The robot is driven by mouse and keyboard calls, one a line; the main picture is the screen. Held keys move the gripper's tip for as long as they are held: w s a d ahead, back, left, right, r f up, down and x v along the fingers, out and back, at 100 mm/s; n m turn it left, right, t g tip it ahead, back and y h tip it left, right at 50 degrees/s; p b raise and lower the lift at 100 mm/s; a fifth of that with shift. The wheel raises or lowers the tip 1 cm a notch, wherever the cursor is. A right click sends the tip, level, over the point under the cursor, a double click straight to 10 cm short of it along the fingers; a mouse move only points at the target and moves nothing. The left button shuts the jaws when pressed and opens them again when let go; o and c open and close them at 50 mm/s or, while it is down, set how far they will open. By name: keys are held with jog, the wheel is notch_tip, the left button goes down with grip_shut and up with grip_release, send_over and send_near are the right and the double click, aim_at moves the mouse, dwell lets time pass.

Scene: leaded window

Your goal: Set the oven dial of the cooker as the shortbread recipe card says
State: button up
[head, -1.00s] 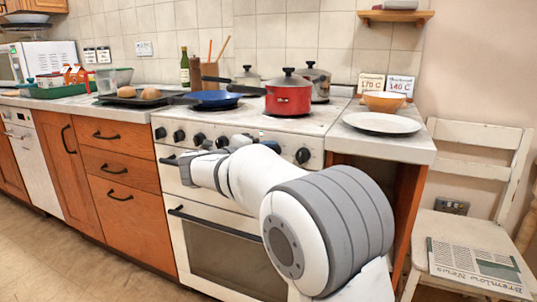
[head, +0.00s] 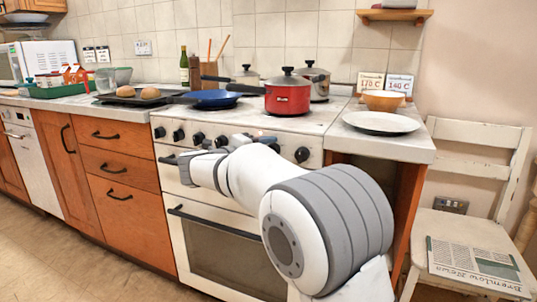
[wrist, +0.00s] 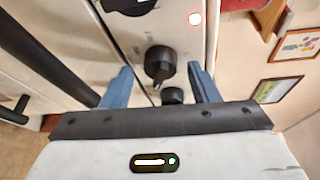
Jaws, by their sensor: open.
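The white cooker (head: 185,230) stands in the middle of the head view, with a row of black dials on its front panel. My gripper (wrist: 159,66) is open at that panel. In the wrist view a black dial (wrist: 160,60) with a pointer lies between its two blue fingers, with a gap on each side. Two cards lean at the wall on the right: the left card (head: 371,82) reads 170 C, the right card (head: 399,84) 140 C. Their headings are too small to read surely.
A red pot (head: 288,98) and a blue pan (head: 213,98) stand on the hob. A white plate (head: 382,123) and an orange bowl (head: 384,101) are on the right counter. A lit lamp (wrist: 195,18) shows on the panel. A chair (head: 470,235) holds a newspaper.

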jog(key=f+p+v, duration=0.1)
jog(key=p+v, duration=0.1)
jog(key=v, duration=0.5)
jog(key=shift+s+a+r+p, duration=0.25)
jog(key=shift+r+p, duration=0.05)
jog(key=shift+r, duration=0.15)
